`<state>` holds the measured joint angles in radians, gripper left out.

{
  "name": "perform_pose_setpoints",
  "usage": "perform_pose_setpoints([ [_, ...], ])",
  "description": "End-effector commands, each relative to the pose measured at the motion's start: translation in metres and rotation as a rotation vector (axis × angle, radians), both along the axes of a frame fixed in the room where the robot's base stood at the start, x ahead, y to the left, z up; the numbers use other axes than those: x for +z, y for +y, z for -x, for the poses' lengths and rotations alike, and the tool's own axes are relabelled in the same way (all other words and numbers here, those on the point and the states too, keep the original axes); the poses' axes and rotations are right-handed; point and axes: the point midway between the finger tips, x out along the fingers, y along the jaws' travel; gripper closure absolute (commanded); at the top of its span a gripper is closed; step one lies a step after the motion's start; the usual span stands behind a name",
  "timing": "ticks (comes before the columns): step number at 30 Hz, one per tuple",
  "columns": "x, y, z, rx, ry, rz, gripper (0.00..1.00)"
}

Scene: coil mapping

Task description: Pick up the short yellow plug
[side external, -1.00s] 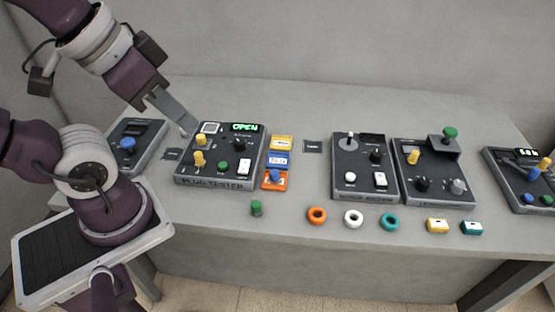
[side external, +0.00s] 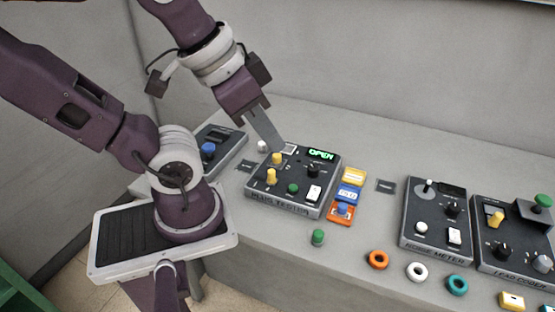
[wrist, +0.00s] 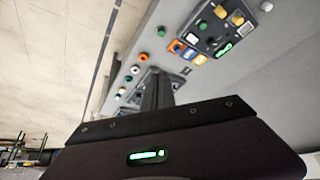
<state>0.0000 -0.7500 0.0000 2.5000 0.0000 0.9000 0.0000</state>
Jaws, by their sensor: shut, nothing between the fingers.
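Two yellow plugs stand upright on the dark plug tester (side external: 285,207) in the side view. The rear yellow plug (side external: 277,158) looks shorter than the front yellow plug (side external: 271,177). Both also show at the upper right of the wrist view, as one yellow plug (wrist: 220,12) and another yellow plug (wrist: 238,20); I cannot tell there which is shorter. My gripper (side external: 279,149) is shut and empty. In the side view its tip overlaps the tester's back edge, close to the rear yellow plug; depth is unclear. The shut fingers (wrist: 157,78) also show in the wrist view.
The tester carries a green plug (side external: 293,188), a black knob (side external: 313,170) and a white switch (side external: 314,192). A white cylinder (side external: 262,146) stands behind its left side. Coloured blocks (side external: 351,193) lie to its right. A loose green plug (side external: 318,237) and rings (side external: 378,259) lie in front.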

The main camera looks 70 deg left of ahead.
Motion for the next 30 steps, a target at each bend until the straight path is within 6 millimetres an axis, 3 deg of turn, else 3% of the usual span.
perform_pose_setpoints([
  [2,0.0,0.0,0.0,0.0,0.0,0.0,0.98],
  [9,0.0,0.0,0.0,0.0,0.0,0.0,0.51],
  [20,-0.008,0.006,-0.002,-0.018,0.061,-0.041,0.51],
  [23,-0.033,0.027,-0.008,-0.085,0.252,-0.178,0.51],
  [30,-0.101,0.102,-0.036,-0.43,0.795,-0.671,0.51],
])
